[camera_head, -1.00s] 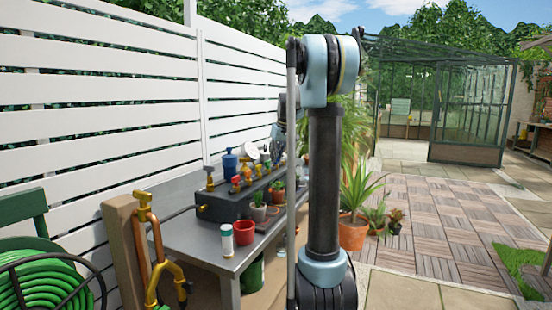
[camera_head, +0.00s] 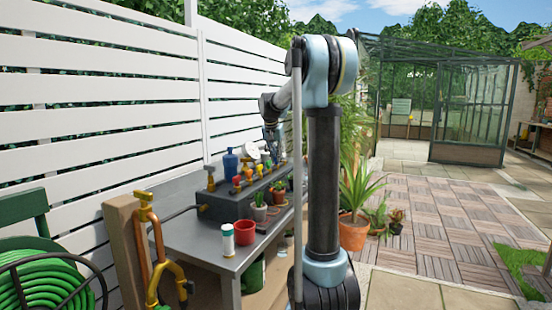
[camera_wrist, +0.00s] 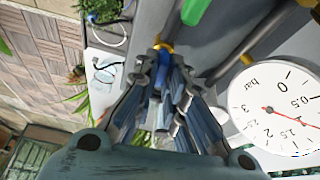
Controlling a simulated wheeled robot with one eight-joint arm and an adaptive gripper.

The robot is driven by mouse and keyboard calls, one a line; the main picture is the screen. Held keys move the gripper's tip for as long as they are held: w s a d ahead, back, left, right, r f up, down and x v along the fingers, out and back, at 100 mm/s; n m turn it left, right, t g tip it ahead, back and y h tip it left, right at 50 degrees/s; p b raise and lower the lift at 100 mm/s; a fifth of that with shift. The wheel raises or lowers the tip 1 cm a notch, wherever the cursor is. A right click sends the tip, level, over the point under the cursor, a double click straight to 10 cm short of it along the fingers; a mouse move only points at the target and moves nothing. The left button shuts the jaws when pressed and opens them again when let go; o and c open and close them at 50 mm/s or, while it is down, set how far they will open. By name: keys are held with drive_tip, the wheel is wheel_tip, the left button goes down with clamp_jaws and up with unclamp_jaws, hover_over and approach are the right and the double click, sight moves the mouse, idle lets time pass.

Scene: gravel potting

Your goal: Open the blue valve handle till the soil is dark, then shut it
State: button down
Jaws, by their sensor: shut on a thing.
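In the wrist view the jaws of my gripper (camera_wrist: 163,72) are closed around a blue handle (camera_wrist: 162,84), which shows only in part between the fingers. A brass fitting (camera_wrist: 163,45) sits just beyond the fingertips. A round white gauge (camera_wrist: 285,110) marked "bar" is right of the jaws, with a red needle. In the head view my gripper (camera_head: 272,142) is at the far end of the dark manifold box (camera_head: 222,203), beside the white gauge (camera_head: 249,153). The handle cannot be made out there. The soil's shade cannot be told in either view.
A metal bench (camera_head: 190,240) runs along the white slatted fence (camera_head: 100,100). A red pot (camera_head: 245,233), a white bottle (camera_head: 228,240) and small potted plants stand on it. A green hose reel (camera_head: 45,285) is at the left.

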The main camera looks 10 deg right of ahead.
drive_tip(key=shift+m, duration=0.6)
drive_tip(key=shift+a, duration=0.1)
drive_tip(key=c, duration=1.7)
unclamp_jaws()
drive_tip(key=shift+o, duration=0.2)
drive_tip(key=v, duration=1.1)
drive_tip(key=shift+a+r, duration=0.2)
drive_tip(key=shift+r, duration=0.25)
